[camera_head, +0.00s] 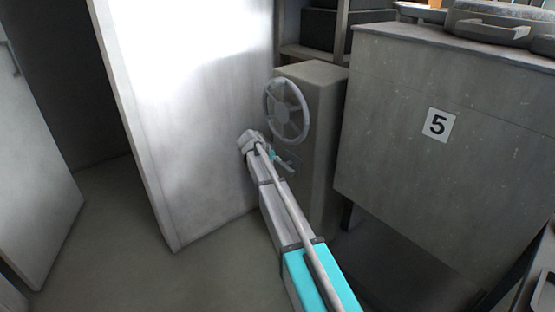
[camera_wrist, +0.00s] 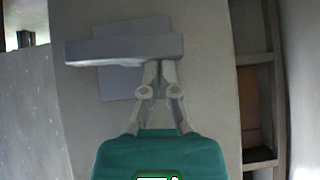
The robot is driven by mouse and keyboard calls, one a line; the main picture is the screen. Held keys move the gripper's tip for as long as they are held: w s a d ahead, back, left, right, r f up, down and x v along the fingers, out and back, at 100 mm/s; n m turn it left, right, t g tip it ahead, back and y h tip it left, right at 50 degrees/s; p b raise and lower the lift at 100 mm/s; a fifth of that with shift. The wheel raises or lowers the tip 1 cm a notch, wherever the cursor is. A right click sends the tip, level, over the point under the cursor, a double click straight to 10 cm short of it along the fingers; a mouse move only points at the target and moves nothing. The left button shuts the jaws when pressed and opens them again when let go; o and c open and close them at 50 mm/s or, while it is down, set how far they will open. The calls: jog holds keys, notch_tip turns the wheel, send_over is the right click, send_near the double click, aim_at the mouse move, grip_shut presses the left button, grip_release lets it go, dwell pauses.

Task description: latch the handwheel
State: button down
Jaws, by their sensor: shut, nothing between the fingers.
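The handwheel (camera_head: 287,110) is a grey spoked wheel on the front of a grey box-shaped cabinet (camera_head: 322,88) in the head view. My gripper (camera_head: 289,165) is just below the wheel's rim, close to the cabinet front. In the wrist view my gripper (camera_wrist: 159,63) has its fingertips together with nothing between them. The tips are at the lower edge of a blue-grey bar (camera_wrist: 122,48) with a square plate behind it. I cannot tell whether this bar is part of the handwheel, or whether the tips touch it.
A large pale door-like panel (camera_head: 195,100) stands left of the cabinet, close to my arm. A grey counter marked 5 (camera_head: 390,130) stands to the right. Open shelves (camera_wrist: 262,85) show in the wrist view. Floor (camera_head: 110,235) is clear at the left.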

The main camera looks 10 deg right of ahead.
jog(key=shift+r, duration=0.15)
jog(key=w+d+r+p+v, duration=0.1)
jog(key=p+v, duration=1)
jog(key=v, duration=0.1)
jog(key=shift+s+r, duration=0.2)
jog(key=shift+r, duration=0.4)
jog(key=shift+s+d, duration=0.1)
jog(key=s+d+f+n+g+y, duration=0.2)
jog(key=s+n, duration=0.2)
jog(key=s, duration=0.8)
jog(key=s+d+f+n+g+y, duration=0.1)
jog(key=s+d+f+n+y, duration=0.2)
jog(key=s, duration=0.9)
jog(key=s+d+f+n+g+y, duration=0.15)
jog(key=s+n, duration=0.35)
jog(key=s, duration=0.8)
notch_tip(320, 180, up, 18)
jog(key=p, duration=1.7)
jog(key=shift+w+y, duration=0.35)
jog(key=shift+y, duration=0.1)
jog(key=shift+g, duration=0.25)
